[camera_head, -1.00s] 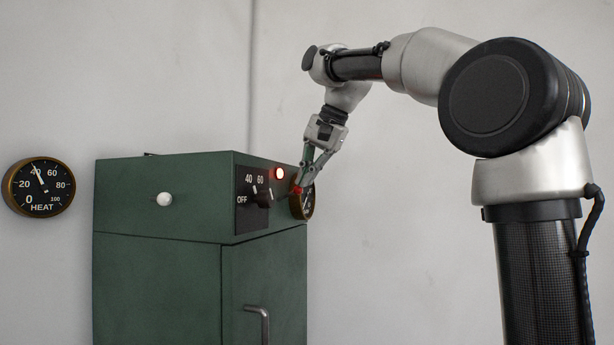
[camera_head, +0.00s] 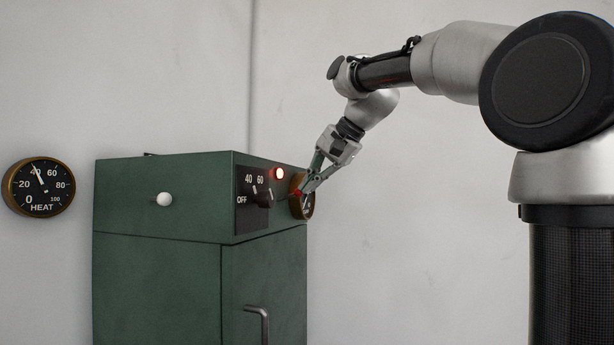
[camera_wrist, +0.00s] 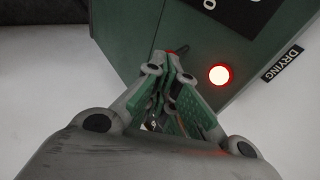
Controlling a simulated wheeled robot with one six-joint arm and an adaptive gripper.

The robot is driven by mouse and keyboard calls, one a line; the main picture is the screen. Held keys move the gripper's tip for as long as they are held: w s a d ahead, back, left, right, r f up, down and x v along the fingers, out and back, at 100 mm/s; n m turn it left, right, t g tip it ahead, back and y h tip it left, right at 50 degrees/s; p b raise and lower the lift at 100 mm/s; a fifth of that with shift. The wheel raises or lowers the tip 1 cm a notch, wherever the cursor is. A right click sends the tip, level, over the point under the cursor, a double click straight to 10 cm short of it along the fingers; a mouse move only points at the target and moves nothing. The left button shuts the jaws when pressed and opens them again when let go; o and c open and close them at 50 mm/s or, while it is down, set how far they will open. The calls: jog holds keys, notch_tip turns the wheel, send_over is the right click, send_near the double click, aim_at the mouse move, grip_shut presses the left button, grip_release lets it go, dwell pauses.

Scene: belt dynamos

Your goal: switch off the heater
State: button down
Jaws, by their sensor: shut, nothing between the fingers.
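The heater is a green cabinet (camera_head: 160,270) against the wall in the head view. Its front carries a dark dial plate marked OFF, 40 and 60, with a black knob (camera_head: 264,198). A red lamp (camera_head: 279,174) glows beside the plate; it also glows in the wrist view (camera_wrist: 219,75). My gripper (camera_head: 296,194) is shut and empty. Its fingertips are right of the knob, in front of a small brass-rimmed gauge on the same face. In the wrist view my gripper (camera_wrist: 172,52) points at the green panel, and the knob is out of sight.
A round HEAT gauge (camera_head: 38,187) hangs on the wall at left, its needle near 40. A white knob (camera_head: 163,199) sticks out of the cabinet's left side. A metal door handle (camera_head: 259,322) juts out lower down.

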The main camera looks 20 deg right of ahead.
jog(key=f+y, duration=0.1)
jog(key=f+t, duration=0.1)
jog(key=f, duration=0.1)
jog(key=f+t+y, duration=0.1)
jog(key=f, duration=0.1)
jog(key=shift+s+d+f+y, duration=0.2)
jog(key=shift+s+d+y, duration=0.1)
jog(key=shift+d, duration=0.1)
jog(key=shift+r, duration=0.1)
jog(key=shift+r, duration=0.75)
